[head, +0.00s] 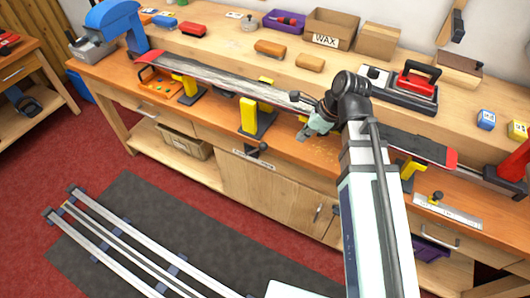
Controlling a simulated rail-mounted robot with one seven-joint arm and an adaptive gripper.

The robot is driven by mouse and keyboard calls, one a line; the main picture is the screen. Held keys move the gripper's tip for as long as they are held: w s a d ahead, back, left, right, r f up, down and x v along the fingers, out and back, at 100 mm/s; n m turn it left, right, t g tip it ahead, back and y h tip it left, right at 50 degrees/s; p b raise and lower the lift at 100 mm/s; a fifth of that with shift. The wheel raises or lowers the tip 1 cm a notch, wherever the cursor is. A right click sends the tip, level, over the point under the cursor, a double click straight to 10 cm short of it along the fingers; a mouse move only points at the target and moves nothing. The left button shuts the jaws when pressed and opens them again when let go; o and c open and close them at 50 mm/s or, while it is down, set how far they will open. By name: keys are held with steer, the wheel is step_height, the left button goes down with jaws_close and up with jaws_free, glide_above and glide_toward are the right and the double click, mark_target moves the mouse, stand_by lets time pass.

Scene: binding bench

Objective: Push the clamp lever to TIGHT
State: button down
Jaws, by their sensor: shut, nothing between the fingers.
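A small black lever (257,148) sits at the front edge of the bench, left of my gripper. It appears to be the clamp lever. A pale label strip (253,160) with lettering too small to read is just below it. My gripper (303,134) is shut and empty, pointing down to the left over the bench front. It is to the right of the lever and appears apart from it. My wrist and forearm hide part of the bench and the middle of the snowboard or ski (215,82).
Yellow supports (249,116) stand under the long board. The red waxing iron (417,83), wooden blocks and WAX box (331,29) are at the back. A metal scraper or ruler (448,211) lies at the right front. Metal rails (125,235) lie on the floor mat.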

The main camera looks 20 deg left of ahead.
steer(key=shift+a+f, duration=0.15)
steer(key=shift+a, duration=0.05)
stand_by(0.3)
steer(key=x, duration=1)
steer(key=shift+w+p, duration=0.1)
steer(key=shift+p, duration=0.25)
steer(key=a, duration=0.3)
steer(key=shift+a+r+p, duration=0.1)
steer(key=shift+r+p, duration=0.25)
steer(key=shift+r, duration=0.05)
steer(key=shift+a, duration=0.4)
steer(key=shift+r, duration=0.1)
